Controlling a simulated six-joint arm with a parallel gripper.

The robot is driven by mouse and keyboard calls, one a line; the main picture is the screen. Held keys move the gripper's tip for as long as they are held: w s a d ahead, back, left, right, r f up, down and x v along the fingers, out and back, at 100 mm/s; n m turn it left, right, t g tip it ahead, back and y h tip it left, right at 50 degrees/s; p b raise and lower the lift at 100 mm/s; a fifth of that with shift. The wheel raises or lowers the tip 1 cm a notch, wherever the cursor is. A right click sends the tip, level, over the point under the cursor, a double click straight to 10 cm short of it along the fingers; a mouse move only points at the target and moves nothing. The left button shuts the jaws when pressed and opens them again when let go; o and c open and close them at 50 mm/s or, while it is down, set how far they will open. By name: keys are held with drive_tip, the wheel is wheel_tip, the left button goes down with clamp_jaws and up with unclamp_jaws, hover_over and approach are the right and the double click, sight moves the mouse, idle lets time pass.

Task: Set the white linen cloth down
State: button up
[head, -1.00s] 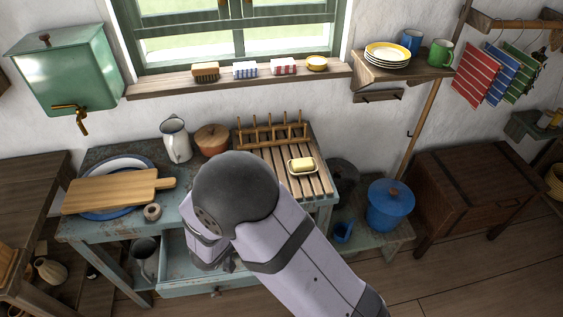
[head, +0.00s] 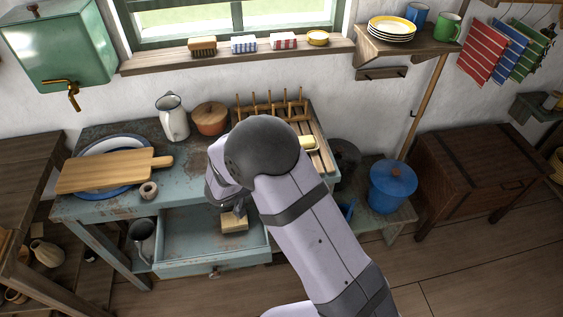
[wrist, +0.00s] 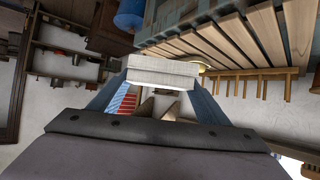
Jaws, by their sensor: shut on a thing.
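The white linen cloth (head: 235,224) is a small folded block, cream-coloured in the head view. It also shows pale in the wrist view (wrist: 163,73), between two blue-grey fingers. My arm hides the drawer's right end.
The drawer's visible left part is empty.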

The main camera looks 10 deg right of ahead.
drive_tip(key=shift+n+t+y, duration=0.7)
drive_tip(key=shift+n+y, duration=0.2)
drive_tip(key=w+a+b, duration=0.1)
drive_tip(key=w+b, duration=0.1)
drive_tip(key=w, duration=0.1)
drive_tip(key=w+a+f+b, duration=0.1)
drive_tip(key=w+b, duration=0.1)
drive_tip(key=w, duration=0.1)
drive_tip(key=w+a+b, duration=0.1)
drive_tip(key=w+b, duration=0.1)
drive_tip(key=w, duration=0.2)
drive_tip(key=shift+w+a+f+b, duration=0.1)
drive_tip(key=shift+a+f+b, duration=0.1)
drive_tip(key=shift+a+b, duration=0.2)
drive_tip(key=w+a+r+n+t+y+b, duration=0.1)
drive_tip(key=w+a+r+n+t+y, duration=0.25)
drive_tip(key=w+a+r, duration=0.2)
drive_tip(key=shift+n+g, duration=0.35)
drive_tip(key=shift+n, duration=0.2)
drive_tip(key=shift+w+d+f+b, duration=0.15)
drive_tip(key=shift+f+b, duration=0.45)
drive_tip(key=shift+f, duration=2.05)
drive_tip(key=shift+w+f+b, duration=0.15)
drive_tip(key=shift+f+b, duration=0.45)
drive_tip(key=shift+f, duration=2)
drive_tip(key=shift+f, duration=0.15)
drive_tip(key=o, duration=1.1)
